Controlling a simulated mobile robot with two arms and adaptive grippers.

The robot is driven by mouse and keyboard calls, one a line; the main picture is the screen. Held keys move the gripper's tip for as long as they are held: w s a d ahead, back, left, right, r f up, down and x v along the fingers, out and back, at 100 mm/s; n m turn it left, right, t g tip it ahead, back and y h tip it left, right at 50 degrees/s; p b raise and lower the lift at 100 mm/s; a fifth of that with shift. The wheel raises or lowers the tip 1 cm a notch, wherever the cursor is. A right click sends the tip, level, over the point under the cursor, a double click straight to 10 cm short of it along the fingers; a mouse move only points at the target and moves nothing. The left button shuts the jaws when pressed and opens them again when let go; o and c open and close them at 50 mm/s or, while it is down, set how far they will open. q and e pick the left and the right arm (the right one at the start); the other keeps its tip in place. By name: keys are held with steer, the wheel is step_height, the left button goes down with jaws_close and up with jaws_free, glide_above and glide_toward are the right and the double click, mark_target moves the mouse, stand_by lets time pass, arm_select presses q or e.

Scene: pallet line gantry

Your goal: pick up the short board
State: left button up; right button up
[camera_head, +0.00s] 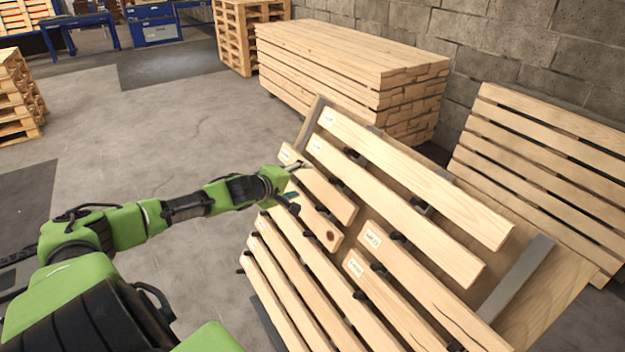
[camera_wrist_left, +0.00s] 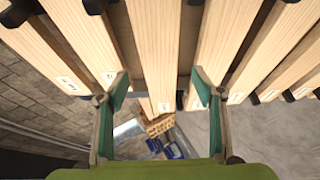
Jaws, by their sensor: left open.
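Several pale labelled boards lie in rows on a slanted rack in the head view. A short board (camera_head: 327,190) lies in the third row from the top, its labelled end near my left gripper (camera_head: 293,185). Another short board (camera_head: 318,227), with a dark knot, lies just below it. In the left wrist view my left gripper (camera_wrist_left: 160,92) is open. One labelled board (camera_wrist_left: 155,45), which seems to be the third-row short board, runs between the spread fingers, with gaps on both sides. My right gripper is not in view.
Longer boards (camera_head: 410,175) lie above, and more (camera_head: 285,265) below, on dark pegs. A stack of timber (camera_head: 320,65) stands behind the rack. A slatted panel (camera_head: 540,165) leans at the wall on the right. The floor (camera_head: 150,130) at left is open.

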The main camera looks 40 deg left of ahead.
mark_target(310, 178)
arm_select(q)
steer(key=shift+p+x, duration=0.35)
steer(key=shift+x, duration=2.15)
steer(key=shift+d, duration=0.2)
steer(key=c, duration=1.4)
